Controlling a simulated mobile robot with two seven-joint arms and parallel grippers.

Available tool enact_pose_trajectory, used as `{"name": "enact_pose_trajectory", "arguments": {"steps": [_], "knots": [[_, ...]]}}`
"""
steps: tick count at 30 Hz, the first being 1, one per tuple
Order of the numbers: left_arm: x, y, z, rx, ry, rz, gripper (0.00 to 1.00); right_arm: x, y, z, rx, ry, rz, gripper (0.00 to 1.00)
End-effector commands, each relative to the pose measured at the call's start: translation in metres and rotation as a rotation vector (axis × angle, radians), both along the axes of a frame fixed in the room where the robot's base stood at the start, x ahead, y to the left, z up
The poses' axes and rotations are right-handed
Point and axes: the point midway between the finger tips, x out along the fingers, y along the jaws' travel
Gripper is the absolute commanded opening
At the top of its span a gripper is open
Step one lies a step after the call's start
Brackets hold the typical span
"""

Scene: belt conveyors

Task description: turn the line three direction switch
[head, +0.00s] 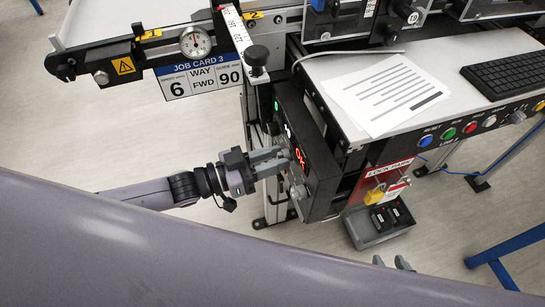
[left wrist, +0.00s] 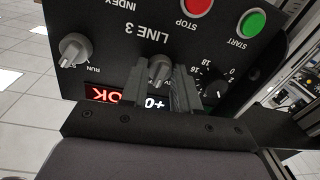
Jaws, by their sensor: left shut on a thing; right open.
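The line three panel (left wrist: 115,40) shows upside down in the left wrist view, lettered LINE 3. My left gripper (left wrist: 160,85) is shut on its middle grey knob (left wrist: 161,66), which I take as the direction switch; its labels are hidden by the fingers. In the head view, my left gripper (head: 288,160) reaches the face of the dark panel (head: 322,165) from the left. The fingertips of my right gripper (head: 392,262) show at the bottom of the head view, apart and empty.
The panel also has a RUN/INDEX knob (left wrist: 74,50), a numbered dial (left wrist: 213,87), red STOP (left wrist: 197,5) and green START (left wrist: 251,22) buttons. A red display (left wrist: 103,95) reads OK; a white one (left wrist: 154,103) reads +0. The job card (head: 200,78) reads 6, FWD, 90.

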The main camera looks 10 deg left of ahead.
Motion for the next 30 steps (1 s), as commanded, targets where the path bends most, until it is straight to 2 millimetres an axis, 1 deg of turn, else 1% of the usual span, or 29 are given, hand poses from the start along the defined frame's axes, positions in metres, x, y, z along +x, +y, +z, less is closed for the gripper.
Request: {"name": "enact_pose_trajectory", "arguments": {"steps": [18,24,30], "knots": [[0.0005,0.0009,-0.0021,0.256,-0.416,0.001,0.0,0.0005,0.0023,-0.002,0.005,-0.001,0.003,0.43],[0.0005,0.0008,-0.0022,0.32,-0.522,0.001,0.0,0.0011,0.003,-0.0021,0.007,-0.002,0.002,0.43],[0.0008,0.0011,-0.0019,0.363,-0.589,0.001,0.0,0.0009,0.0033,-0.0031,0.008,0.001,0.003,0.43]]}}
